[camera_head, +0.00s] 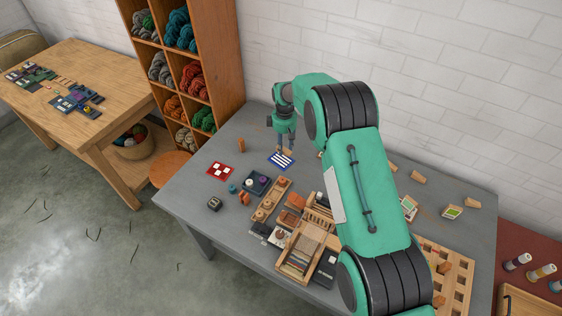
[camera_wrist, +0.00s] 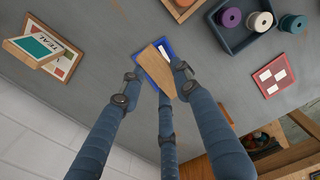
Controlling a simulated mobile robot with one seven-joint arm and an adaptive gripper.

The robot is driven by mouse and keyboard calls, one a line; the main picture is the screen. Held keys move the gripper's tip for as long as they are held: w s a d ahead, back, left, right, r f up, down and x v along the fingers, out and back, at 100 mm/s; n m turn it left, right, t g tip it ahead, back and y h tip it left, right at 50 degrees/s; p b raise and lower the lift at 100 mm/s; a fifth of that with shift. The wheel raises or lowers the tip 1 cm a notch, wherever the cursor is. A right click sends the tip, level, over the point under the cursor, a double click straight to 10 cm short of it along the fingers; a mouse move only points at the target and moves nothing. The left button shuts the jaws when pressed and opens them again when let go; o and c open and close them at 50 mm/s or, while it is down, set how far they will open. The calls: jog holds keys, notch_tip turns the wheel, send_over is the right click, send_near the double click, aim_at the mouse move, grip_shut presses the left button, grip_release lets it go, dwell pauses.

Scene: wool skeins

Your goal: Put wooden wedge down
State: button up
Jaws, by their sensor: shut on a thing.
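The wooden wedge (camera_wrist: 157,68) is a pale wood block held between the fingers of my gripper (camera_wrist: 157,80) in the wrist view. My gripper has several jointed blue fingers and is shut on the wedge. In the head view my gripper (camera_head: 285,148) points down over the back of the grey table (camera_head: 215,150). A blue card with white stripes (camera_head: 280,160) lies just below it. The wedge covers part of this blue card (camera_wrist: 193,47) in the wrist view. I cannot tell whether the wedge touches the card.
A red card with white squares (camera_head: 220,170) and a dark tray with spools (camera_head: 248,187) lie nearby. A wooden tray with round pieces (camera_head: 281,186) is in front. In the wrist view, a framed teal card (camera_wrist: 69,64) lies left. Grey tabletop is bare around the blue card's left side.

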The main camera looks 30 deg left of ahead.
jog(key=shift+s+a, duration=0.1)
jog(key=shift+a, duration=0.05)
send_over(283, 165)
jog(key=shift+f, duration=3.1)
jog(key=shift+f, duration=0.1)
jog(key=shift+f, duration=1.75)
jog(key=shift+f, duration=0.15)
jog(key=o, duration=0.9)
jog(key=shift+o, duration=0.2)
